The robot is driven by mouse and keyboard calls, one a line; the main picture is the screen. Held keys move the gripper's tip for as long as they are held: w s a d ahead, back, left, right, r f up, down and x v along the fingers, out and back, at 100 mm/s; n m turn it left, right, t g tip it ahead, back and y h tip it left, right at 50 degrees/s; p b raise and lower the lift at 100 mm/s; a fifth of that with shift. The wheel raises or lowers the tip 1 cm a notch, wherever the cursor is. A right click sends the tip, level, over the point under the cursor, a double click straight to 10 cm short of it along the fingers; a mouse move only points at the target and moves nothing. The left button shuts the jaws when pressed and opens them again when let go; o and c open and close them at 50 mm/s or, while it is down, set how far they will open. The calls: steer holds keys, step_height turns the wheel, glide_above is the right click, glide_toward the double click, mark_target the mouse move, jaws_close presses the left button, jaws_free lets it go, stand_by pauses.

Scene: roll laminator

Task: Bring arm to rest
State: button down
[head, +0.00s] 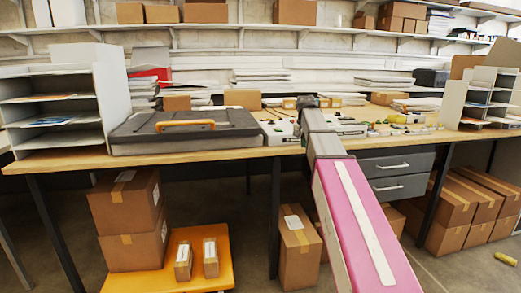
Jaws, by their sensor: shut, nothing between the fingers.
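My arm reaches from the bottom right up over the front edge of the wooden workbench (230,155). Its pink and grey links are in front of the bench. My gripper (308,102) is at the far end of the arm, above the bench top, small and partly hidden by my own wrist. It is shut and holds nothing. A wide, dark grey machine (190,133) with an orange handle (186,125) lies on the bench to the left of my gripper, apart from it.
A white paper sorter (116,105) stands at the bench's left end and another sorter (452,104) at the right. Small loose items lie right of my arm. Grey drawers (398,163), cardboard boxes (127,200) and a yellow platform (205,270) are below.

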steer(key=s+f+n, duration=0.1)
steer(key=s+f, duration=0.8)
steer(key=f, duration=0.3)
steer(key=s+f+n+g, duration=0.1)
steer(key=s+f, duration=0.8)
steer(key=f, duration=0.4)
steer(key=s+f+n, duration=0.1)
steer(key=s+f, duration=0.7)
steer(key=f, duration=0.5)
steer(key=shift+s, duration=0.4)
steer(key=shift+a+r, duration=0.1)
